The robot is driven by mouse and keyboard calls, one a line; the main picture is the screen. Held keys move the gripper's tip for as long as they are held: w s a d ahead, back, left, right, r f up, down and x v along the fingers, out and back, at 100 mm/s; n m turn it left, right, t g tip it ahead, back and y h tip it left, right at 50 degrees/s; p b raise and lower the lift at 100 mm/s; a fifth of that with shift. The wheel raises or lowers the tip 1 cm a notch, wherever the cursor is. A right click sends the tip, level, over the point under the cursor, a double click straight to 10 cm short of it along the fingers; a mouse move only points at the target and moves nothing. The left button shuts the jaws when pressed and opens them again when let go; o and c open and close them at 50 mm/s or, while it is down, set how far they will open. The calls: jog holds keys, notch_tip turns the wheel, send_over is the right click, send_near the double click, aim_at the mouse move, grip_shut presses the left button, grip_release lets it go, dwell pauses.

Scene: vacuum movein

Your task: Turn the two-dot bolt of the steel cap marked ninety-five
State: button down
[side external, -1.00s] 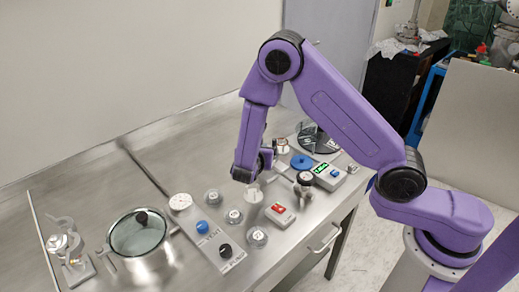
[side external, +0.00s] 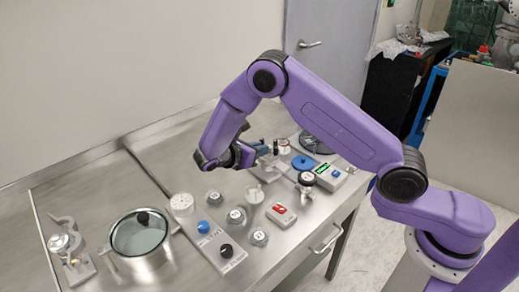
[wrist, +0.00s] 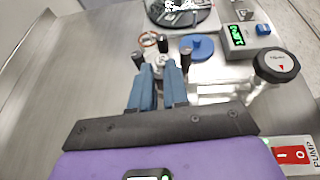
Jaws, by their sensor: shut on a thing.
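A small steel cap piece (wrist: 160,66) with several upright black-topped bolts (wrist: 137,57) around it stands at the far side of the bench in the wrist view. It shows small in the side view (side external: 283,146). My gripper (wrist: 159,72) reaches over it with two blue fingers, which are shut on a small grey part between the tips. The fingertips hide most of that part. In the side view my gripper (side external: 262,150) is low over the bench, beside the black-topped bolts. The number on the cap and the dots on the bolts are too small to read.
A white pipe fitting (wrist: 235,92) and a black-rimmed gauge (wrist: 277,63) stand close on the right. A blue disc (wrist: 197,46) and a green-lit display box (wrist: 237,38) are beyond. A lidded pot (side external: 139,236) stands at the left.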

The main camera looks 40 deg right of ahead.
jog(key=m+g, duration=0.4)
jog(key=m+g+y, duration=0.1)
jog(key=m+g, duration=0.1)
jog(key=g, duration=0.1)
jog(key=shift+w, duration=0.35)
jog(key=shift+r, duration=0.1)
jog(key=c, duration=1.1)
grip_release()
notch_tip(320, 180, up, 8)
jog(key=w+a, duration=0.1)
jog(key=a, duration=0.1)
jog(key=shift+a, duration=0.2)
jog(key=shift+w, duration=0.1)
